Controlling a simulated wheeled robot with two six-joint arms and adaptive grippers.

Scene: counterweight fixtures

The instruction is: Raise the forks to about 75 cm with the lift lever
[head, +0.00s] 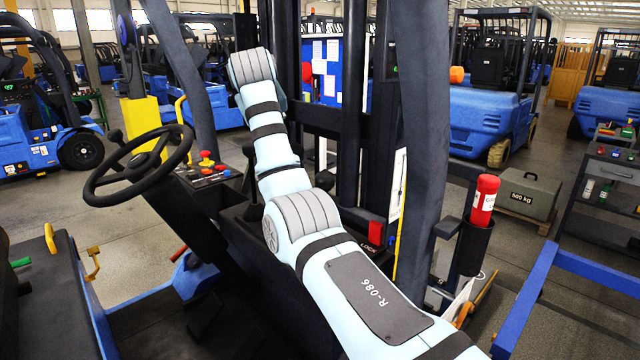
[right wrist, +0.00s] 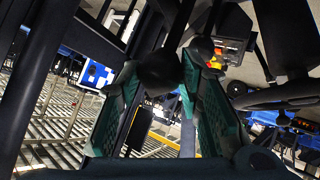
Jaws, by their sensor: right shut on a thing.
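In the right wrist view my right gripper (right wrist: 160,76) has its two teal fingers closed around a dark round knob (right wrist: 155,72), apparently the lift lever's. The lever's shaft is mostly hidden. In the head view my right arm reaches over the forklift's console, and its elbow covers the gripper and the held knob. The dark mast (head: 350,150) stands upright behind the arm. A pale strip with a yellow edge (head: 400,225) stands beside it. The forks cannot be made out clearly, so their height cannot be read. My left gripper is not in view.
The steering wheel (head: 140,160) and a console with red and yellow controls (head: 206,165) are left of my arm. A red cylinder (head: 484,200) stands in a holder at right. Blue forklifts (head: 490,115) are parked beyond.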

